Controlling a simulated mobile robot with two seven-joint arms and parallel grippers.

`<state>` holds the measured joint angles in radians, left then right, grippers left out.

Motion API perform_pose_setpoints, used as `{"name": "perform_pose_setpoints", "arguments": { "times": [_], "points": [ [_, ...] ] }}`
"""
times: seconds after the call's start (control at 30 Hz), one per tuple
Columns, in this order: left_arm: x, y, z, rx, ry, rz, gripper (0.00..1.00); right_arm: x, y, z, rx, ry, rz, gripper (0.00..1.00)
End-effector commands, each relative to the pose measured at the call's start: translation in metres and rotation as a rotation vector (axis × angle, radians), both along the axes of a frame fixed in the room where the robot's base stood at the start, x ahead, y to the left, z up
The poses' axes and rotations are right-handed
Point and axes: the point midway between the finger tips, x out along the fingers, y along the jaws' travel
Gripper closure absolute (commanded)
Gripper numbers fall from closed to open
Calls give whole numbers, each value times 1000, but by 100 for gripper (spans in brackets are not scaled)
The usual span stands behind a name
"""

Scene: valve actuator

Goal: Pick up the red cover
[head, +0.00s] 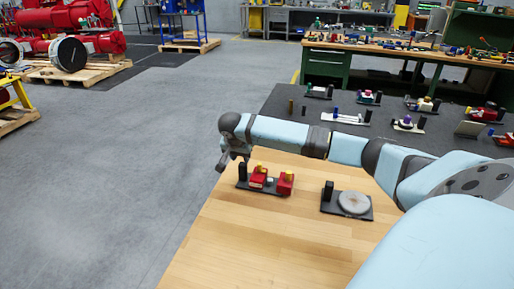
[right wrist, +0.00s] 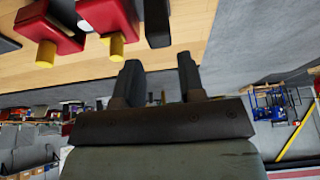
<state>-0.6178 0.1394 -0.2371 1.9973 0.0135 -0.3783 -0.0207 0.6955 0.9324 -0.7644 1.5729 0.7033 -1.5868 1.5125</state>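A black plate (head: 262,188) on the wooden table carries two red parts with yellow knobs, one near the middle (head: 258,178) and one at the right end (head: 285,183). I cannot tell which is the red cover. A black post (head: 242,171) stands at the plate's left end. My right gripper (head: 227,160) is just left of and behind this post, pointing down. In the right wrist view its two fingers (right wrist: 158,78) are apart with nothing between them. There, the red parts (right wrist: 110,17) and black post (right wrist: 157,22) show beyond the fingers, upside down. My left gripper is out of view.
A second black plate (head: 329,209) with a grey disc (head: 354,202) and black post lies to the right. My right arm crosses above the table's back. A dark table (head: 310,132) with several assemblies stands behind. The wooden table's (head: 240,255) front is clear.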

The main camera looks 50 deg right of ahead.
Motion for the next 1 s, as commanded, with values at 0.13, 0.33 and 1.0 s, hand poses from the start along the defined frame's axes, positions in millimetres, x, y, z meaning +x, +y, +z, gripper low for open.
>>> {"name": "perform_pose_setpoints", "arguments": {
  "times": [0.13,0.33,1.0],
  "points": [
    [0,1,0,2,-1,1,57,3,-6,-18,-1,1,1,64],
    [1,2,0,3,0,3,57,4,-10,-32,-1,2,1,64],
    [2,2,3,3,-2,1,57,9,-21,-72,0,0,3,87]
  ]
}}
